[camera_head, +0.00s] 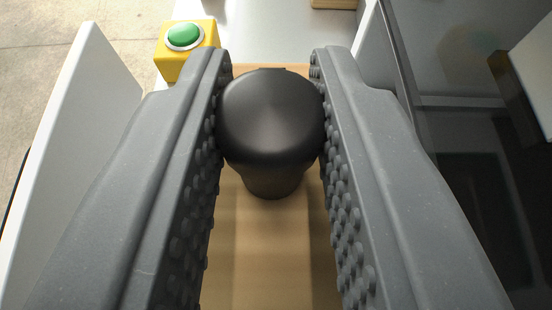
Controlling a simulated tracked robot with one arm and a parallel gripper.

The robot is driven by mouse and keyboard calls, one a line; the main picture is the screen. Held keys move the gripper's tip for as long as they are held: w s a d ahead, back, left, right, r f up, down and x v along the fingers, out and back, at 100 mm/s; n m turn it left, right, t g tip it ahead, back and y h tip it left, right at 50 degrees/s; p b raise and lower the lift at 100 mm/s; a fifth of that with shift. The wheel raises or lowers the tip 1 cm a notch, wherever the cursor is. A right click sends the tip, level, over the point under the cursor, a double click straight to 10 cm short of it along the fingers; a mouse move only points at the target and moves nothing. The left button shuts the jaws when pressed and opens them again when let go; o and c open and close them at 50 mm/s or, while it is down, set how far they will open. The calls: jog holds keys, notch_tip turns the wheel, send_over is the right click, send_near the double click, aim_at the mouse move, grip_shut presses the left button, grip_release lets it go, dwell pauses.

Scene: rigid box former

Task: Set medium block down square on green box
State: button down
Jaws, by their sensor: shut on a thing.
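My gripper (270,80) is shut on a round black knob (270,115), with one studded grey finger pressed to each side of it. The knob narrows to a neck below, standing over a tan, wood-coloured surface (272,255). This surface looks like the top of the medium block, but the fingers hide its sides and I cannot tell its edges fully. I cannot make out a green box in this view. What lies under the tan surface is hidden.
A yellow housing with a green push button (185,37) stands at the upper left. A white panel (75,130) rises at the left. A dark glossy panel (465,130) is at the right. A pale surface (262,38) lies beyond the knob, with a tan piece (333,3) at the top edge.

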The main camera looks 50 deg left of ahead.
aim_at(269, 194)
jog(key=shift+f, duration=0.85)
jog(key=shift+s+f+p, duration=0.1)
jog(key=shift+f+p, duration=0.5)
jog(key=shift+f, duration=1.05)
jog(key=shift+f+b, duration=0.6)
jog(key=shift+b, duration=0.55)
jog(key=shift+f+b, duration=2.7)
jog(key=shift+b, duration=0.35)
jog(key=c, duration=1.2)
grip_release()
jog(key=shift+o, duration=0.2)
jog(key=shift+r, duration=0.1)
